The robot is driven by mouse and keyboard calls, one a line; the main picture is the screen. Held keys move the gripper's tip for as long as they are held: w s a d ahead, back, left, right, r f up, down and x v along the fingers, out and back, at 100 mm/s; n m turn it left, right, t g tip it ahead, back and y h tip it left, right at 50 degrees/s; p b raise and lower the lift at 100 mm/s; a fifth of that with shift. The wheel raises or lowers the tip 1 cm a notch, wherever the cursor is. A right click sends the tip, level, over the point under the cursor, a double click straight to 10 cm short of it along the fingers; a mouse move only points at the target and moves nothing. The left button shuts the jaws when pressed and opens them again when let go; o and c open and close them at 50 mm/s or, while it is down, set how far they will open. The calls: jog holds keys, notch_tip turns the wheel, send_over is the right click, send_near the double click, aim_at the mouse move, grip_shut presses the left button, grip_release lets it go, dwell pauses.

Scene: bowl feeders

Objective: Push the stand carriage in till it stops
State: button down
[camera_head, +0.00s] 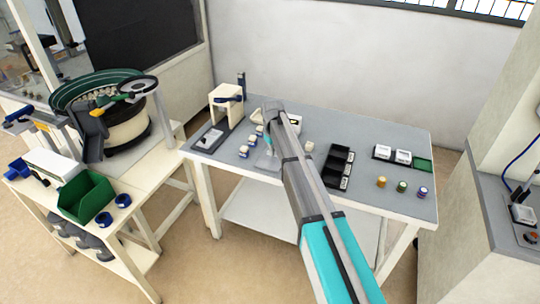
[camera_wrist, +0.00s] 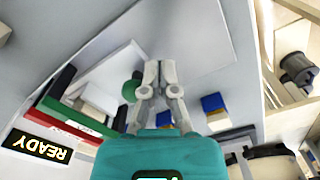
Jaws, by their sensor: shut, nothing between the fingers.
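The stand (camera_head: 227,103), a cream block frame with a blue part, is at the back left of the grey-topped table. Its carriage appears to be the dark plate with a pale piece (camera_head: 210,138) at the front of the stand; how far in it sits I cannot tell. My gripper (camera_wrist: 160,72) is shut and empty in the wrist view, its fingertips in front of a pale surface. In the head view, my arm reaches over the table and the gripper is to the right of the stand, apart from it. The fingertips are hard to make out there.
Small blue-and-white blocks (camera_head: 244,151) lie between stand and gripper; similar ones show in the wrist view (camera_wrist: 213,105). A black divided tray (camera_head: 337,165) and several small spools (camera_head: 402,187) are to the right. A bowl feeder (camera_head: 115,115) stands on the left bench.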

jog(key=shift+w+d, duration=0.25)
jog(key=shift+w, duration=0.5)
dwell(0.7)
jog(key=shift+s, duration=0.15)
jog(key=shift+s+a, duration=0.35)
jog(key=shift+s, duration=0.5)
jog(key=shift+r, duration=0.1)
notch_tip(320, 180, up, 9)
jog(key=p, duration=0.9)
dwell(0.6)
jog(key=shift+s, duration=0.1)
dwell(0.4)
jog(key=s+d+r+m+p, duration=0.1)
jog(key=s+d+m, duration=0.1)
jog(key=s+d, duration=0.4)
jog(key=s+d+r+m+p, duration=0.1)
jog(key=s+d+m, duration=0.2)
jog(key=s+d, duration=0.4)
jog(key=s+d+r+m+p, duration=0.1)
jog(key=s+d+m, duration=0.2)
jog(key=s, duration=1.5)
jog(key=d, duration=0.4)
jog(key=shift+s+r+p, duration=0.3)
jog(key=shift+s+p, duration=0.05)
jog(key=shift+p, duration=0.05)
